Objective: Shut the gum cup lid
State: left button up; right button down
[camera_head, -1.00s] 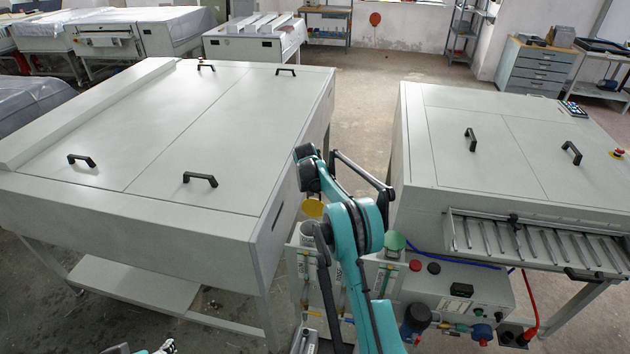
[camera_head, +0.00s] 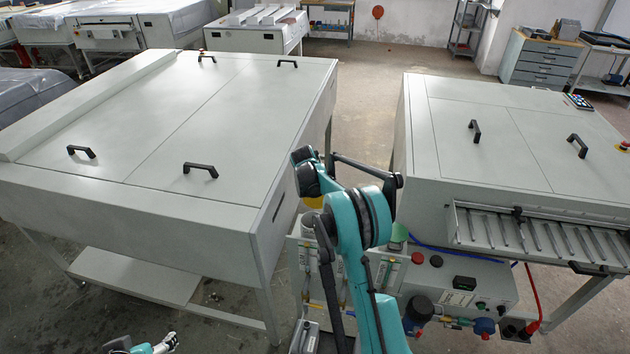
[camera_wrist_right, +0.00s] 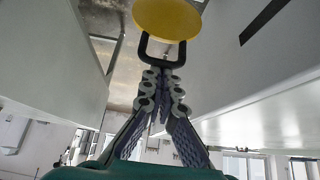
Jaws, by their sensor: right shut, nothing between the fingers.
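A round yellow lid (camera_wrist_right: 168,17) fills the top of the right wrist view, with a dark looped handle or bracket (camera_wrist_right: 145,50) below it. The lid shows partly in the head view as a yellow patch (camera_head: 315,201) behind my right arm, above a white cup (camera_head: 304,226). My right gripper (camera_wrist_right: 163,75) is shut and empty, its fingertips close to the loop; I cannot tell whether they touch. A green lid (camera_head: 398,232) is partly visible right of the arm. My left gripper (camera_head: 150,345) is at the bottom left edge, mostly cut off.
A large grey machine (camera_head: 130,200) with black handles stands at left. Another grey machine (camera_head: 470,170) with a slotted tray (camera_head: 540,232) stands at right. A control box (camera_head: 460,285) with hoses sits below it. Open floor (camera_head: 375,70) lies between the machines.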

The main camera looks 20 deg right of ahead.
jog(key=s+a+f+t+h+b, duration=0.2)
jog(key=s+a+f+b, duration=0.3)
jog(key=b, duration=0.6)
jog(key=s+a+f+t+h+b, duration=0.1)
jog(key=s+a+f+t+b, duration=0.2)
jog(key=s+f+b, duration=0.5)
jog(key=shift+a+f+h+b, duration=0.4)
jog(key=shift+a+f+b, duration=0.5)
jog(key=shift+f+b, duration=0.5)
jog(key=shift+r, duration=0.2)
